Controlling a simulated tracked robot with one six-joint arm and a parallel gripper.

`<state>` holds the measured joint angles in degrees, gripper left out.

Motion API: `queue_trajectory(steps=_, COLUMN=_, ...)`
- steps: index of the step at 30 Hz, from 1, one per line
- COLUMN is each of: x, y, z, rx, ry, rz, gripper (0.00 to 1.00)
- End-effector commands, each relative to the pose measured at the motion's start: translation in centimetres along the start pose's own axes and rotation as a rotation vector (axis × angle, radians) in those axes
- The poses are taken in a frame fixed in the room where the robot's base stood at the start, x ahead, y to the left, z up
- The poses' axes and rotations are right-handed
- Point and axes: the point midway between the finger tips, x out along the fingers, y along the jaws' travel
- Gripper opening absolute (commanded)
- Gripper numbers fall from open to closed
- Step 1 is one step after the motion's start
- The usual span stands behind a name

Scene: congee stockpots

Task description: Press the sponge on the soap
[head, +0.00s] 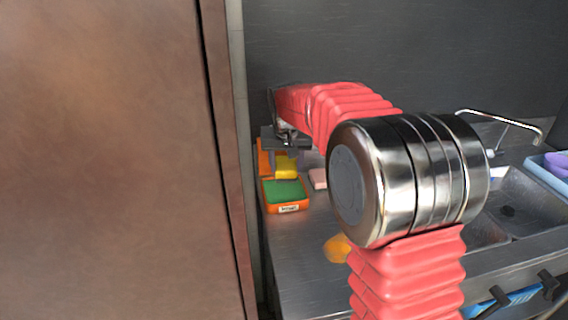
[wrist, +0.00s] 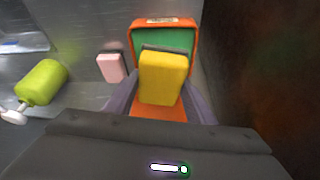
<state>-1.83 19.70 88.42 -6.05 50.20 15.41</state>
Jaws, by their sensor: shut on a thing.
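My gripper (head: 287,153) is shut on a yellow sponge (wrist: 163,78), its fingers on either side of it. The sponge also shows below the jaws in the head view (head: 286,168). A small pink block that looks like the soap (wrist: 112,67) lies on the steel counter to the left of the sponge in the wrist view, apart from it. In the head view the soap (head: 318,178) is just right of the sponge, partly hidden by my arm. The sponge's underside is hidden, so I cannot tell what it touches.
An orange tray (head: 287,208) with a green pad (head: 285,190) stands near the sponge. A lime-green cylinder (wrist: 41,82) lies left in the wrist view. A brown panel (head: 100,160) bounds the left. A sink (head: 520,205) is at the right.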

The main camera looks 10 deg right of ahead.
Motion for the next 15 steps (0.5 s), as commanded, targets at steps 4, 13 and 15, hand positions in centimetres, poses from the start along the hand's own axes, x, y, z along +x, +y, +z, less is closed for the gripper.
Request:
queue_trajectory(steps=4, x=2.0, y=-0.3, z=-1.6, rx=-0.064, ry=0.0, rz=-0.026, gripper=0.32)
queue_trajectory(steps=13, x=2.7, y=-0.6, z=-2.2, rx=-0.097, ry=0.004, rz=-0.039, gripper=0.32)
queue_trajectory(steps=15, x=2.7, y=-0.6, z=-2.2, rx=-0.097, ry=0.004, rz=-0.039, gripper=0.32)
